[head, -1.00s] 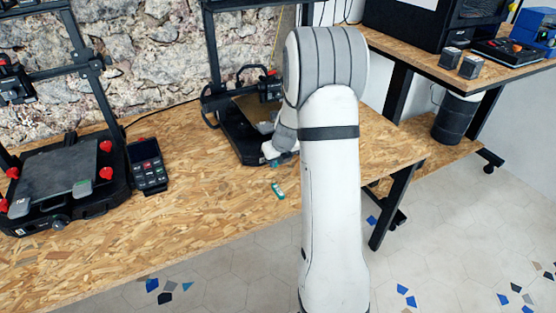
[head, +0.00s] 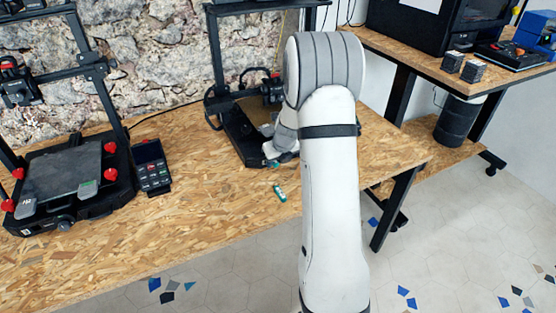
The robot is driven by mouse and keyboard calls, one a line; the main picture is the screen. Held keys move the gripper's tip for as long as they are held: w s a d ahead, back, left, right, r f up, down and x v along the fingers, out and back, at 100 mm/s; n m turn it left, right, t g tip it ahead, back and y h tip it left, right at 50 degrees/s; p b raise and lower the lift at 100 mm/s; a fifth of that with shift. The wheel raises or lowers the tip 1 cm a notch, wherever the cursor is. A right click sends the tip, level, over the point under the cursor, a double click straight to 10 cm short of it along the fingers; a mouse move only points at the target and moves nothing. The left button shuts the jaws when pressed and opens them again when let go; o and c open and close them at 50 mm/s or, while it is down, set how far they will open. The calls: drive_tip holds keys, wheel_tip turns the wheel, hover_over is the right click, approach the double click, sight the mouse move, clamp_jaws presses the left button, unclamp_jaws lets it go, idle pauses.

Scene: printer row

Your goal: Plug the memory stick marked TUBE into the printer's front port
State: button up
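A small teal and white memory stick (head: 280,193) lies on the wood-chip table near its front edge, left of my arm; its marking is too small to read. A black printer (head: 240,133) stands behind it, partly hidden by my arm. My gripper (head: 272,154) is at the front of this printer, small and mostly hidden by my own wrist. A bit of teal (head: 276,165) shows just below the gripper; I cannot tell what it is or whether it is held. The front port cannot be made out.
Another printer (head: 70,180) with a dark bed stands at the left, with a keypad unit (head: 151,167) beside it. A rough stone wall is behind. The table (head: 190,225) is clear in the front middle. A second table (head: 420,62) with a dark machine stands at the right.

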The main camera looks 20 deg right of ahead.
drive_tip(key=p+v, duration=0.1)
drive_tip(key=v, duration=0.7)
drive_tip(key=s+a+r+n+g+p, duration=0.1)
drive_tip(key=s+a+r+n, duration=1)
drive_tip(key=n, duration=0.6)
drive_tip(key=s+a+r+n, duration=0.1)
drive_tip(key=s+a+n, duration=0.1)
drive_tip(key=s+n, duration=0.6)
drive_tip(key=s+a+r+n+g+p, duration=0.1)
drive_tip(key=s+a+n, duration=0.1)
drive_tip(key=s+n, duration=0.7)
drive_tip(key=shift+a+r+n+p, duration=0.3)
drive_tip(key=shift+a+r+n, duration=0.1)
drive_tip(key=shift+n, duration=0.4)
drive_tip(key=shift+s, duration=0.15)
